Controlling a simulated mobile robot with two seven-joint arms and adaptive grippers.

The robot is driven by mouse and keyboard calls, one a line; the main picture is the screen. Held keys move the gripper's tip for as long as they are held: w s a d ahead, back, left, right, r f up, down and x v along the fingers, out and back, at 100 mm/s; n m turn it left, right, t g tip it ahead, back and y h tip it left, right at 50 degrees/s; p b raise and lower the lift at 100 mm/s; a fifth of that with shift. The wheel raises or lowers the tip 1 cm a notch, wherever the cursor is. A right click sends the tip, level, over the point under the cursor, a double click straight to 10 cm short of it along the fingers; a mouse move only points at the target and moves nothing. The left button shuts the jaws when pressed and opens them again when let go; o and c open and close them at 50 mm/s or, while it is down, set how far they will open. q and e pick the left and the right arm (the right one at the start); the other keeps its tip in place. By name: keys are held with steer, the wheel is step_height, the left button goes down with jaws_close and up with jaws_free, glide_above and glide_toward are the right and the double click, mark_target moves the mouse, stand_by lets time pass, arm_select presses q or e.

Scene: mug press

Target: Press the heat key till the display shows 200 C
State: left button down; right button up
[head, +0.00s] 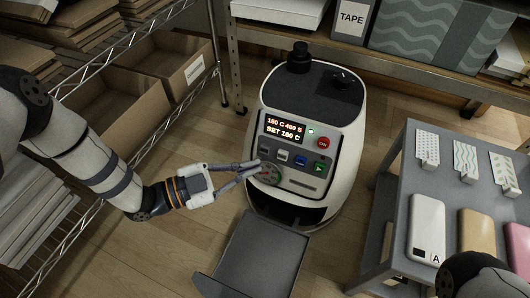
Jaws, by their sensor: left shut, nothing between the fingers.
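The mug press (312,120) is a white and black machine standing on the floor in the middle. Its display (284,130) reads "180 C 480 S" with "SET 180 C" below. Under the display is a row of keys: a dark one (264,152), a pale grey one (282,156), a blue one (300,160) and a green one (319,168). Their labels are too small to read, so I cannot tell which is the heat key. My left gripper (260,168) is shut and empty, its tips at the panel just below the dark key; contact is unclear. My right gripper is out of view.
A red ON button (322,143) is right of the display. A grey tray (262,255) extends in front of the press. A grey table (400,215) with phone cases stands at the right. A wire shelf with cardboard boxes (130,105) is at the left.

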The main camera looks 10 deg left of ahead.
mark_target(265, 150)
arm_select(q)
steer(key=shift+w+d+f+b, duration=0.2)
steer(key=shift+w+b, duration=0.15)
steer(key=shift+w, duration=0.5)
steer(key=shift+w+d+f+b, duration=0.15)
steer(key=shift+w+b, duration=0.15)
steer(key=shift+w, duration=0.5)
steer(key=shift+w, duration=0.1)
steer(key=shift+w+f, duration=0.1)
steer(key=shift+w, duration=0.2)
steer(key=shift+w+d+f+b, duration=0.1)
steer(key=shift+w+f+b, duration=0.05)
steer(key=shift+w+b, duration=0.3)
stand_by(0.7)
steer(key=shift+s+r+p, duration=0.2)
steer(key=shift+s+p, duration=0.6)
steer(key=shift+s, duration=0.05)
